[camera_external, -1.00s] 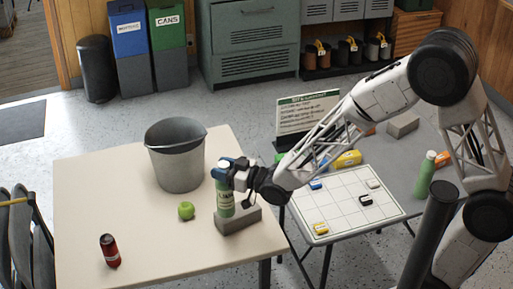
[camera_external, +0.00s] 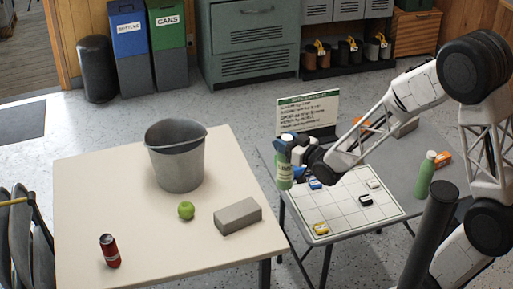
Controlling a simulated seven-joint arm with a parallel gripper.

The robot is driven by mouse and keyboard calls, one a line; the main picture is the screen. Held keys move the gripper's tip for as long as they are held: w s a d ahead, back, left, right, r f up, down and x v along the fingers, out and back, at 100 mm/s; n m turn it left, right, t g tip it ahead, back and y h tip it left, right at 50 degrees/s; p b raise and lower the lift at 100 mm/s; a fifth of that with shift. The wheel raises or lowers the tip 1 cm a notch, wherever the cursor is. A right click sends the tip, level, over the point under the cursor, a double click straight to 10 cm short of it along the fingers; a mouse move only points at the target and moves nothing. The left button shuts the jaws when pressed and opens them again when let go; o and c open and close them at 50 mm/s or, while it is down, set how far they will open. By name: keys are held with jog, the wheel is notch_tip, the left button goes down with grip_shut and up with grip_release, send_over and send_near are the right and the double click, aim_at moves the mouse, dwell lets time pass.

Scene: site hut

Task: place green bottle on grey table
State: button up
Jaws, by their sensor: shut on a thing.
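A green bottle (camera_external: 284,176) with a pale label is held upright in my gripper (camera_external: 287,148), which is shut on it near its top. The bottle shows over the left edge of the grey table (camera_external: 395,160); I cannot tell whether its base touches the table. A second green bottle (camera_external: 425,176) with a pale pink cap stands on the right part of the grey table.
A white grid board (camera_external: 345,203) with several small blocks lies on the grey table, before a sign (camera_external: 307,112). The cream table (camera_external: 100,190) at left holds a bucket (camera_external: 176,163), a green apple (camera_external: 186,210), a red can (camera_external: 109,251) and a grey block (camera_external: 238,216).

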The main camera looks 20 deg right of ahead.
jog(key=s+d+m+t+h, duration=0.1)
jog(key=s+d+m+h, duration=0.2)
jog(key=d, duration=1.3)
jog(key=s+d+m+t+h, duration=0.1)
jog(key=s+d+m+h, duration=0.2)
jog(key=d, duration=1.2)
jog(key=s+h, duration=0.1)
jog(key=h, duration=0.2)
jog(key=shift+s+d+f, duration=0.2)
jog(key=shift+s+d, duration=0.1)
jog(key=shift+d, duration=0.1)
jog(key=s+d+h, duration=0.1)
jog(key=s+d, duration=0.1)
jog(key=s+d+m+h, duration=0.1)
jog(key=d, duration=0.2)
jog(key=s+d+m+h, duration=0.1)
jog(key=s+d, duration=0.1)
jog(key=shift+s+d+f+h, duration=0.2)
jog(key=shift+s+h, duration=0.15)
jog(key=shift+h, duration=0.05)
jog(key=shift+m+h, duration=0.3)
jog(key=shift+m, duration=0.1)
jog(key=f, duration=0.1)
jog(key=s+d+f, duration=0.1)
jog(key=f, duration=0.3)
jog(key=shift+s+d+f, duration=0.1)
jog(key=shift+s+d, duration=0.1)
jog(key=shift+s, duration=0.1)
jog(key=shift+w, duration=0.15)
